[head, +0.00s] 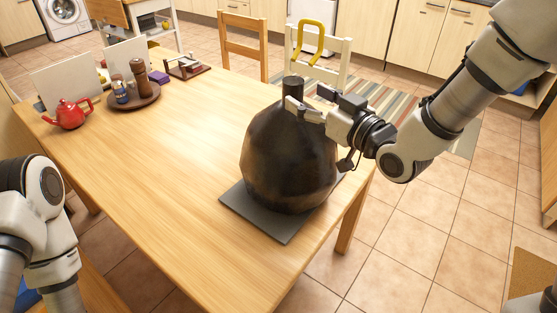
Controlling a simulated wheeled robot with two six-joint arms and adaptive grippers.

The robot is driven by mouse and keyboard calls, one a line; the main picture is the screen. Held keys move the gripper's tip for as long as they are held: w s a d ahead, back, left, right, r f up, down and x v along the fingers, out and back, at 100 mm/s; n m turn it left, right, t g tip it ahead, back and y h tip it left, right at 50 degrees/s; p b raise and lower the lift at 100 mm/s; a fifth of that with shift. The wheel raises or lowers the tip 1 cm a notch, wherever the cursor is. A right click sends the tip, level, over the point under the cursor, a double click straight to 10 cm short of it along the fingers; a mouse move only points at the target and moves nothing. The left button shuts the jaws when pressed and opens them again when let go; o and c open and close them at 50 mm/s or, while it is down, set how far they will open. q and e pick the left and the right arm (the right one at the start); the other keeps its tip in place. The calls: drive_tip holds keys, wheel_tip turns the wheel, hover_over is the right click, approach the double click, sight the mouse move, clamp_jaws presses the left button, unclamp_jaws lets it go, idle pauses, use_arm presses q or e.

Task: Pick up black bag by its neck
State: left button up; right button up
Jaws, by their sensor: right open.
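The black bag (285,160) stands upright on a dark grey mat (248,220) near the table's right front corner. It is round and full, with a narrow neck (293,87) at the top. My right gripper (296,107) comes in from the right at the height of the neck's base. Its fingers are open at the neck, in front of and beside it. I cannot tell whether they touch the bag. Only my left arm's links show at the left edge; its gripper is out of view.
The wooden table (150,180) is bare in its middle and front left. A red teapot (70,114), a round brown tray (134,102) with a pepper mill and jars, and a small rack (187,67) stand at the far left. Chairs (245,45) stand behind the table.

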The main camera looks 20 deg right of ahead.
sight(301, 89)
drive_tip(key=shift+w+d+p, duration=0.25)
drive_tip(key=shift+w+p, duration=0.1)
drive_tip(key=shift+w, duration=0.75)
drive_tip(key=w+a, duration=0.2)
drive_tip(key=w, duration=0.1)
drive_tip(key=shift+w+a, duration=0.1)
drive_tip(key=shift+a, duration=0.3)
drive_tip(key=shift+d, duration=0.4)
drive_tip(key=shift+c, duration=0.4)
drive_tip(key=c, duration=0.5)
drive_tip(key=shift+a, duration=0.1)
clamp_jaws()
drive_tip(key=shift+r, duration=0.2)
